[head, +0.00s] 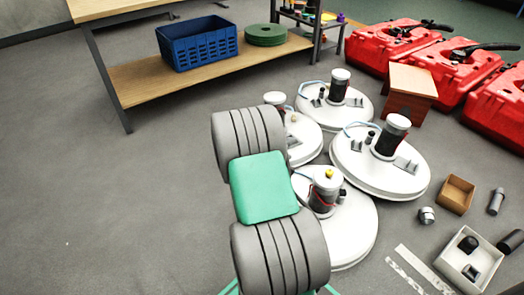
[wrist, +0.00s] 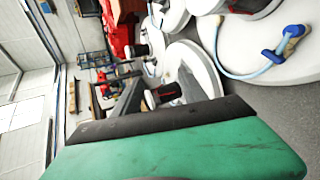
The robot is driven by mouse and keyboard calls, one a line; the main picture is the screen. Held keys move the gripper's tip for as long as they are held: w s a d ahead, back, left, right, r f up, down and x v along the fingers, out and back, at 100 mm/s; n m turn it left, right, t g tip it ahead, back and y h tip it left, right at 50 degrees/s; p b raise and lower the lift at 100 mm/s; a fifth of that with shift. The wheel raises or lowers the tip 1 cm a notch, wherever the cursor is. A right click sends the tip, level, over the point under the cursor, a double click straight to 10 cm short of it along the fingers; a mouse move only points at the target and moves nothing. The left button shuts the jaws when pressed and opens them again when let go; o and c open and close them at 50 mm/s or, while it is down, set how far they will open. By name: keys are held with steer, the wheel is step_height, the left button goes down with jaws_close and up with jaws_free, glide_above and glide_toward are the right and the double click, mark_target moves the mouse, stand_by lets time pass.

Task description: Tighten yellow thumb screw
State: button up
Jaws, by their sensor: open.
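A small yellow knob, which looks like the yellow thumb screw (head: 329,174), sits on top of the nearest scrubber tank (head: 327,190) in the head view. This tank stands on a round white base (head: 350,225), just right of my arm. I cannot make out the screw's thread or how far in it is. My green and grey arm links cover the left part of this base. A large green panel with a dark edge, likely mine, fills the bottom of the wrist view.
More white scrubbers (head: 380,165) stand close behind and right. A small box (head: 456,194), a pale tray (head: 468,258) and loose parts lie at right. Red machines (head: 395,42) and a bench with a blue crate (head: 196,44) are behind. The floor at left is clear.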

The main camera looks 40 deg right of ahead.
steer(key=w+a+r+m+y, duration=0.2)
steer(key=w+a+y, duration=0.1)
steer(key=a, duration=0.6)
steer(key=shift+w+a+r+m+t, duration=0.3)
steer(key=shift+w+r+t, duration=0.05)
steer(key=shift+t, duration=0.05)
